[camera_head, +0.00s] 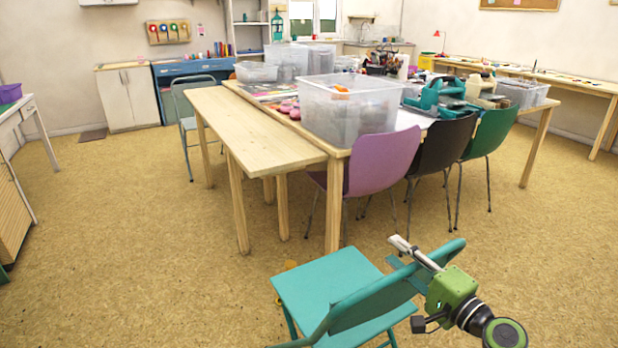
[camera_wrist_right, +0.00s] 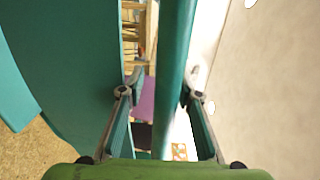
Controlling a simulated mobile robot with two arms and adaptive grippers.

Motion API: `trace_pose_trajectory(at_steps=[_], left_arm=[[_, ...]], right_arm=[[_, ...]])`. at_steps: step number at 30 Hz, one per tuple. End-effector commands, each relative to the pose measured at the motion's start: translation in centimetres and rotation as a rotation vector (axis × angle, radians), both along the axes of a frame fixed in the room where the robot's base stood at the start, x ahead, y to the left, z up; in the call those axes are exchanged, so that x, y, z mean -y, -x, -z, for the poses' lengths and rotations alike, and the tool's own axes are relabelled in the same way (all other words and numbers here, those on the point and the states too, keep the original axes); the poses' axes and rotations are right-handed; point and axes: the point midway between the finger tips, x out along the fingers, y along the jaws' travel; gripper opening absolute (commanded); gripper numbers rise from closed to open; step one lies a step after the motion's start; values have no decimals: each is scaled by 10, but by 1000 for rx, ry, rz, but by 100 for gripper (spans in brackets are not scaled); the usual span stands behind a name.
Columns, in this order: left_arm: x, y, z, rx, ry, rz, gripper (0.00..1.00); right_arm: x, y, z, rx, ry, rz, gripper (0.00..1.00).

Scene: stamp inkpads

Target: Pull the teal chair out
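The teal chair (camera_head: 318,288) stands in the foreground on the floor, with its seat toward the table and its backrest (camera_head: 372,298) at the right. It stands apart from the table. My right gripper (camera_head: 402,254) is at the far upper end of the backrest. In the right wrist view its two fingers (camera_wrist_right: 161,88) are spread on either side of a teal backrest bar (camera_wrist_right: 178,62). A gap shows between the left finger and the bar. The right finger is close to the bar, and contact is unclear. My left gripper is not in view.
A wooden table (camera_head: 258,142) with plastic bins (camera_head: 345,112) stands ahead. A purple chair (camera_head: 384,163), a black chair (camera_head: 440,147) and a dark green chair (camera_head: 490,134) line its right side. Floor is free at left and right of the teal chair.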

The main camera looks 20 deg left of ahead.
Motion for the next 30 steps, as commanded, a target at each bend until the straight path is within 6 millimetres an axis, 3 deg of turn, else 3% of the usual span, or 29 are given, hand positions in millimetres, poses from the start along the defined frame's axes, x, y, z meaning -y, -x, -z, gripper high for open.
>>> trace_pose_trajectory(at_steps=[22, 30], left_arm=[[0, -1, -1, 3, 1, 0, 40], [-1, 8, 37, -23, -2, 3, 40]], right_arm=[[8, 2, -4, 4, -3, 6, 36], [41, 25, -5, 4, -3, 7, 36]])
